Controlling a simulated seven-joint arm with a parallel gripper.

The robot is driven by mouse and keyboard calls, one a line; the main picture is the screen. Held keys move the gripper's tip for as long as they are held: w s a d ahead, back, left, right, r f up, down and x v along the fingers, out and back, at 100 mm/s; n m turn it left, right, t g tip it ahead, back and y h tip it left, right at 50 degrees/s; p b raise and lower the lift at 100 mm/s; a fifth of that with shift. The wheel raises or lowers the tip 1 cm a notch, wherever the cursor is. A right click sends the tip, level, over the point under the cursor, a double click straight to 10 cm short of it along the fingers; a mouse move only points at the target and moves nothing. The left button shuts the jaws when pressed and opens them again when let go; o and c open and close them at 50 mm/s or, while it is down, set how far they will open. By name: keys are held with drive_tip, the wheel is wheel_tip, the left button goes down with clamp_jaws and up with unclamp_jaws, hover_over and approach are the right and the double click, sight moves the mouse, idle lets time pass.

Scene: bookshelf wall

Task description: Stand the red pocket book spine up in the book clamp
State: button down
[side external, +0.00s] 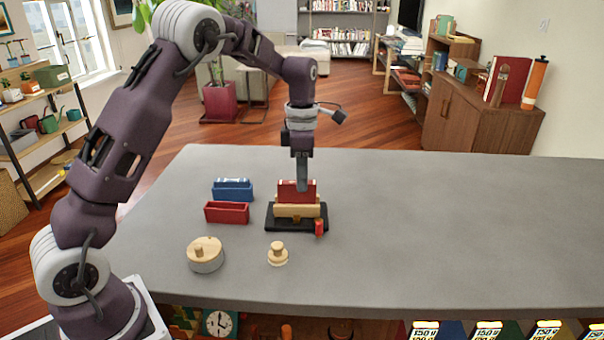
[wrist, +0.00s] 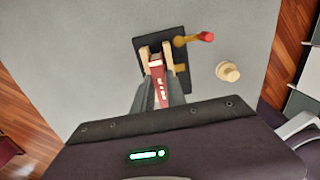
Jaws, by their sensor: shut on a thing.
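The red pocket book (side external: 297,187) stands upright in the book clamp, between its wooden jaws (side external: 297,211) on a black base (side external: 271,222). In the wrist view the book's red spine (wrist: 161,90) faces up toward the camera, with the clamp's black base (wrist: 146,43) around it. My gripper (side external: 302,186) is at the top of the book, shut on it; its fingers also show in the wrist view (wrist: 159,93). The clamp's handle has a red end (side external: 319,227), also seen in the wrist view (wrist: 206,37). The book's lower part is hidden by the front jaw.
Left of the clamp are a blue holder (side external: 233,191) with a blue book in it and an empty-looking red holder (side external: 227,213). A round wooden-topped grey lidded thing (side external: 205,259) and a small wooden knob (side external: 277,257) stand in front. The table's right half is clear.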

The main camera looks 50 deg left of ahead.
drive_tip(key=shift+f, duration=1.35)
drive_tip(key=c, duration=0.9)
unclamp_jaws()
drive_tip(key=shift+r, duration=3.5)
